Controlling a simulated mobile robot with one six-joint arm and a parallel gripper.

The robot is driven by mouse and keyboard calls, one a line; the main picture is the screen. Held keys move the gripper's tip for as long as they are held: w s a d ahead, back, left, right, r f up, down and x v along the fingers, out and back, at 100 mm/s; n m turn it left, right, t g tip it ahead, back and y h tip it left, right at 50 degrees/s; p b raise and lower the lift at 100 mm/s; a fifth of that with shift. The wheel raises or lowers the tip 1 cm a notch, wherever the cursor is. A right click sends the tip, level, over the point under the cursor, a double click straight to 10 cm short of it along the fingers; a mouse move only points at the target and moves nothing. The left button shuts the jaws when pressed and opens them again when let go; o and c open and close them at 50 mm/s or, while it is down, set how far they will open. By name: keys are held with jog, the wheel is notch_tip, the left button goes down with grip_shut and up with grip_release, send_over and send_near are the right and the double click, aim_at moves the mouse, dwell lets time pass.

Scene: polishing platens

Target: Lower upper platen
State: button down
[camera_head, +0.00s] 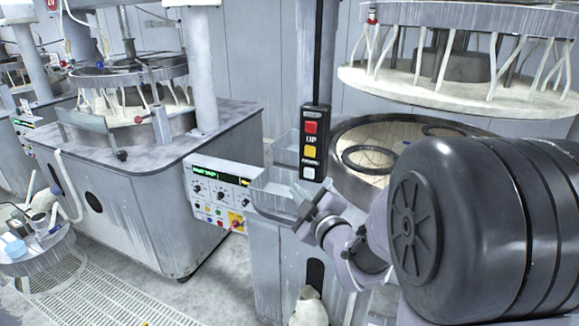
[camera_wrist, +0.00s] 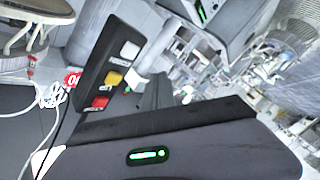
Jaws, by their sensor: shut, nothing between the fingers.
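The upper platen (camera_head: 440,92) is raised at the upper right in the head view, with pale hoses around it, above the lower platen (camera_head: 355,185) with dark rings on it. A black hanging control box (camera_head: 325,150) carries a red button at the top, a yellow one in the middle and a white one (camera_head: 308,173) at the bottom. A label reading "UP" is under the red button. My gripper (camera_head: 304,199) is shut and empty, just below the box in the picture. In the wrist view the box (camera_wrist: 95,72) is tilted, with its white button (camera_wrist: 128,49) uppermost; contact cannot be told.
A panel (camera_head: 215,190) with green display and knobs is left of the box. Grey bins (camera_head: 275,190) stand behind my gripper. Another machine (camera_head: 150,200) stands at the left, and a small round table (camera_head: 35,258) with items is at the lower left.

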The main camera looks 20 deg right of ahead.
aim_at(309, 173)
jog(key=shift+w+d, duration=1.65)
jog(key=shift+d, duration=0.05)
dwell(0.8)
jog(key=shift+w+d+b, duration=0.3)
jog(key=shift+b, duration=0.1)
